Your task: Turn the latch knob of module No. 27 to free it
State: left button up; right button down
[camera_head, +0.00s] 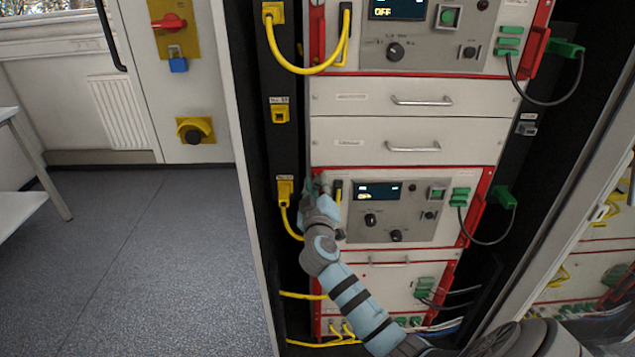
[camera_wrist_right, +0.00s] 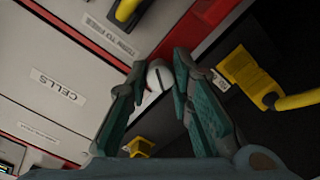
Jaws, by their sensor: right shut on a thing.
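The module (camera_head: 419,174) with a lit screen sits in the rack, framed by red strips. My right gripper (camera_head: 317,184) is at its upper left corner and covers the latch there in the head view. In the right wrist view, the latch knob (camera_wrist_right: 157,75) is pale and rounded with a dark slot line. My right gripper's two teal fingers close on it from both sides. A label (camera_wrist_right: 108,35) beside it reads "TURN TO FREE". The module's number cannot be read. My left gripper is not in view.
A yellow plug (camera_head: 285,190) and its cable stand just left of my right gripper; a yellow connector (camera_wrist_right: 250,78) also shows close in the wrist view. Two drawers (camera_head: 345,132) are above the module. Green plugs (camera_head: 460,196) with a black cable are on its right. Floor (camera_head: 160,260) at left is clear.

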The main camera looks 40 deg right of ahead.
jog(key=n+p, duration=0.1)
jog(key=n, duration=0.2)
jog(key=shift+n, duration=0.3)
jog(key=shift+f+n+p, duration=0.1)
jog(key=shift+n+p, duration=0.7)
jog(key=shift+n, duration=1)
jog(key=c, duration=1.4)
grip_release()
jog(key=v, duration=1.2)
